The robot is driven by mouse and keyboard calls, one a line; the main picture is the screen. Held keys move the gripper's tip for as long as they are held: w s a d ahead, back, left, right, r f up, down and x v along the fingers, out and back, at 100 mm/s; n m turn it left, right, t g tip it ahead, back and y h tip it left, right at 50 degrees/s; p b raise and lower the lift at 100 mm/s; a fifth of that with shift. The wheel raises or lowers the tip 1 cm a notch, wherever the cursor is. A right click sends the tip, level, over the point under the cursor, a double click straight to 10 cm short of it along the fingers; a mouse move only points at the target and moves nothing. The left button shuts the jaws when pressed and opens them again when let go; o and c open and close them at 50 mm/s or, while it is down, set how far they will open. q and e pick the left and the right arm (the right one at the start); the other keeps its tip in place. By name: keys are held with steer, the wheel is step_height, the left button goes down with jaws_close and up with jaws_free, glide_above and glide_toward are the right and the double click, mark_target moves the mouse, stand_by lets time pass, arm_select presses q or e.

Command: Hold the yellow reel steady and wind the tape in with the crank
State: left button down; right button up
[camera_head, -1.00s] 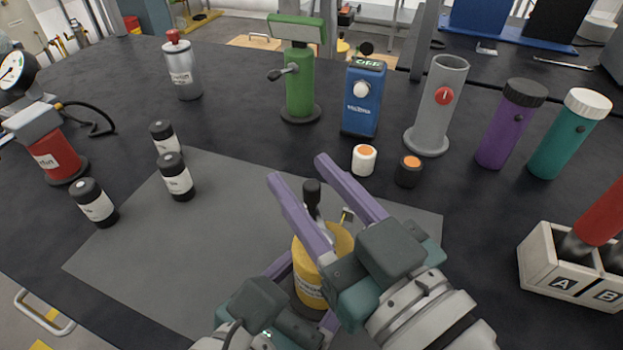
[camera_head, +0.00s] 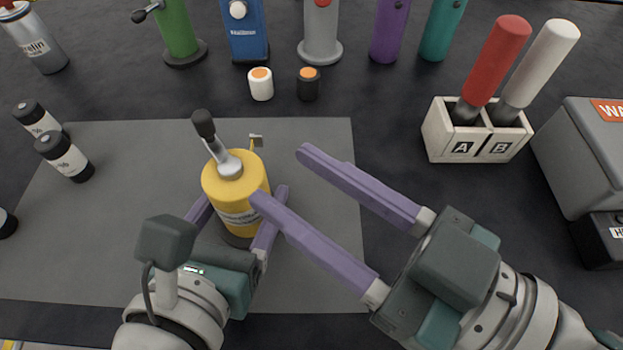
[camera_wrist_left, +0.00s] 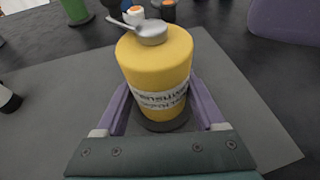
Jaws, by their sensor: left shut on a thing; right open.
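The yellow reel (camera_head: 236,192) stands upright on the grey mat, with a pale label around its lower body. It also fills the middle of the left wrist view (camera_wrist_left: 156,68). Its crank (camera_head: 230,166) is on top, with a dark knob (camera_head: 203,124) pointing up and to the back left. A small brass-coloured piece (camera_head: 256,141) shows behind the reel. My left gripper (camera_head: 244,200) is shut on the reel's lower body, one finger on each side. My right gripper (camera_head: 278,172) is open and empty at the right of the reel, its near fingertip close to the reel's side.
The grey mat (camera_head: 120,240) is clear around the reel. White (camera_head: 261,84) and black (camera_head: 308,83) small pots stand behind it. A crate marked A and B (camera_head: 470,151) holds red and white handled tools at right. Taller cylinders line the back.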

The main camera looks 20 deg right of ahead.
steer(key=shift+s+d, duration=0.1)
stand_by(0.4)
steer(key=n+g+y, duration=0.6)
steer(key=g, duration=0.1)
glide_toward(211, 122)
steer(key=x, duration=1.1)
steer(key=shift+d, duration=0.1)
jaws_close()
